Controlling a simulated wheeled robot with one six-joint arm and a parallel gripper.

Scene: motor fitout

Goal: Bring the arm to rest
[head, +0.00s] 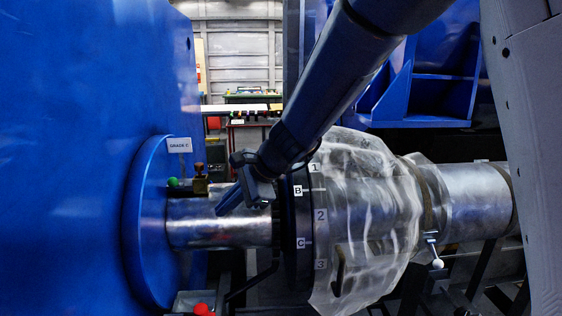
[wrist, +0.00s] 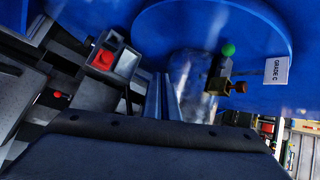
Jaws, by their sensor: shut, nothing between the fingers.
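My gripper (head: 231,203) is at the end of my dark blue arm, which reaches in from the top of the head view. It is shut and empty, in front of the bare metal shaft (head: 200,232) beside the big blue housing. In the wrist view its fingers (wrist: 163,97) lie together over the same shaft (wrist: 195,75). I cannot tell whether the fingers touch the shaft. A dark coupling disc (head: 291,262) marked B and C stands just right of the gripper.
The blue housing (head: 70,150) fills the left, with a "GRADE C" tag (head: 179,145). A green-balled brass fitting (head: 200,182) stands on the shaft. Clear plastic film (head: 370,230) wraps the right part. A workbench (head: 250,120) stands behind.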

